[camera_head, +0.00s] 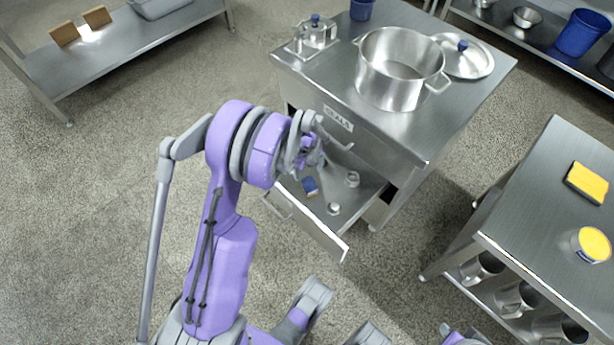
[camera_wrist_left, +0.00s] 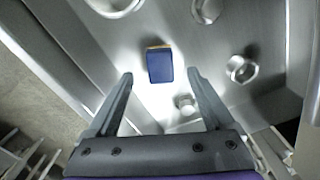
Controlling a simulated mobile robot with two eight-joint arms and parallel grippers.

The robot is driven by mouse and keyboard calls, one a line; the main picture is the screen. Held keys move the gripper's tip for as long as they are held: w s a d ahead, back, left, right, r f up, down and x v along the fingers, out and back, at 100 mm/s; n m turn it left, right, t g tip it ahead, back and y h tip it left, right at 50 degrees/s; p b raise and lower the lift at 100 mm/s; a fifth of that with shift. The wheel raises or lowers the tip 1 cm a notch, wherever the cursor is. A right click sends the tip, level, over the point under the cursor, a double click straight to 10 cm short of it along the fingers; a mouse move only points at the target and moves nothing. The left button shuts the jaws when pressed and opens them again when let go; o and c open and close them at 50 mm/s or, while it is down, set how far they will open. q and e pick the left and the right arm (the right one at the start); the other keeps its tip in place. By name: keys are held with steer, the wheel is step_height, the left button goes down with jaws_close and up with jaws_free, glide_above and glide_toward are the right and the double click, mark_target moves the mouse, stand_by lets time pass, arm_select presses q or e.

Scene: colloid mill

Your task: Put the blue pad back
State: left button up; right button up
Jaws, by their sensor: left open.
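A blue pad (camera_head: 310,186) with a thin yellow-brown edge lies in the open drawer (camera_head: 317,232) of the steel cabinet. In the left wrist view the blue pad (camera_wrist_left: 159,66) lies on the drawer floor just beyond the fingertips, between their lines. My left gripper (camera_head: 318,158) is over the drawer, partly hidden by its own wrist in the head view. The left wrist view shows its two fingers (camera_wrist_left: 159,76) apart with nothing held between them. My right gripper does not show.
Metal rings or cups (camera_head: 352,179) lie in the drawer near the pad. A large pot (camera_head: 385,88), its lid (camera_head: 466,60) and a small metal device (camera_head: 317,33) stand on the cabinet. A side table at right holds a yellow pad (camera_head: 587,182) and a yellow-topped can (camera_head: 591,245).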

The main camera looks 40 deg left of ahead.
mark_target(308, 181)
arm_select(q)
steer(key=s+d+r+n+t, duration=0.1)
steer(key=s+d+r+n, duration=0.4)
steer(key=r, duration=0.4)
steer(key=s+d+r+n+t, duration=0.1)
steer(key=s+d+r+n, duration=0.2)
steer(key=d+r+n, duration=0.45)
steer(key=s+d+r+n+t, duration=0.2)
steer(key=s+d+n, duration=0.3)
steer(key=s+n, duration=0.6)
steer(key=shift+d+r+p, duration=0.35)
steer(key=shift+r+p, duration=0.05)
steer(key=shift+r, duration=0.1)
